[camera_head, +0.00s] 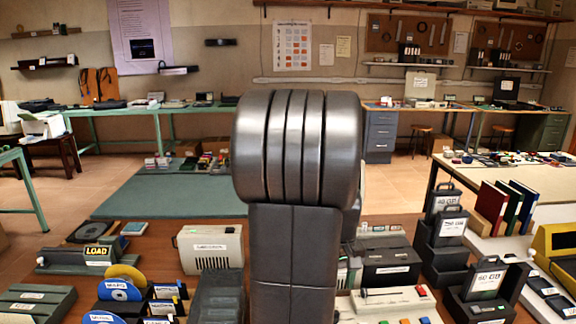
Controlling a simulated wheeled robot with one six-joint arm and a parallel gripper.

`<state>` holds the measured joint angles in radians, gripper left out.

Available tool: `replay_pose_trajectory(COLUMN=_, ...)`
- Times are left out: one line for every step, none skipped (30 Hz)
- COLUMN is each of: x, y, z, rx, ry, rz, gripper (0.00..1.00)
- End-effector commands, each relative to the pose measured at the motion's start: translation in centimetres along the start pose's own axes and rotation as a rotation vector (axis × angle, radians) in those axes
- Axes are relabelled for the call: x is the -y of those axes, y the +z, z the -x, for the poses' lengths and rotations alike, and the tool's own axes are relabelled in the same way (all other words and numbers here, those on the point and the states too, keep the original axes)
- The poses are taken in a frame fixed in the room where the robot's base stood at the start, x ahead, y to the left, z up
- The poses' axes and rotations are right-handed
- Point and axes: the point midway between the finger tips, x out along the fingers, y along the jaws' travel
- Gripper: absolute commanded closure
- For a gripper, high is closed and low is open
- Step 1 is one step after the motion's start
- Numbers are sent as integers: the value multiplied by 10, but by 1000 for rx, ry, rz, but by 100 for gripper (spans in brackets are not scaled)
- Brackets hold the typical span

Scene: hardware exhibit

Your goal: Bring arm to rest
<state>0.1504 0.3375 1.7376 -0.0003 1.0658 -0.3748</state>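My arm stands upright in the middle of the head view, its dark grey ribbed joint and the link below it covering the centre. My gripper is not in the picture, so I cannot see whether it holds anything. The arm hides the middle of the wooden table (150,262) in front of me.
Left of my arm are a beige box (210,248), a "LOAD" device (97,254) and blue discs (118,290). Right of it are a black box (391,267) and drive cases (484,282). A white table (545,185) stands at right. Open floor (70,190) lies beyond.

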Motion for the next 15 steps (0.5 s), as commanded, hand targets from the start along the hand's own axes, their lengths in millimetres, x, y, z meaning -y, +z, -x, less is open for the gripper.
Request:
replay_pose_trajectory(x=0, y=1, z=-13, rx=6, ry=-3, rz=0, gripper=45)
replay_pose_trajectory(x=0, y=1, z=-19, rx=5, ry=-2, rz=0, gripper=45)
replay_pose_trajectory(x=0, y=1, z=-27, rx=5, ry=-2, rz=0, gripper=45)
replay_pose_trajectory(x=0, y=1, z=-33, rx=6, ry=-2, rz=0, gripper=45)
replay_pose_trajectory(x=0, y=1, z=-39, rx=6, ry=-2, rz=0, gripper=45)
replay_pose_trajectory(x=0, y=1, z=-47, rx=6, ry=-3, rz=-1, gripper=45)
replay_pose_trajectory(x=0, y=1, z=-52, rx=5, ry=-2, rz=-1, gripper=45)
replay_pose_trajectory(x=0, y=1, z=-57, rx=5, ry=-2, rz=-1, gripper=45)
replay_pose_trajectory(x=0, y=1, z=-65, rx=5, ry=-2, rz=-1, gripper=45)
replay_pose_trajectory(x=0, y=1, z=-70, rx=6, ry=-2, rz=-1, gripper=45)
replay_pose_trajectory(x=0, y=1, z=-74, rx=4, ry=-2, rz=-1, gripper=45)
replay_pose_trajectory(x=0, y=1, z=-79, rx=4, ry=-2, rz=-1, gripper=45)
replay_pose_trajectory(x=0, y=1, z=-82, rx=3, ry=-1, rz=-1, gripper=45)
replay_pose_trajectory(x=0, y=1, z=-85, rx=3, ry=-1, rz=-1, gripper=45)
replay_pose_trajectory(x=0, y=1, z=-89, rx=3, ry=-1, rz=-1, gripper=45)
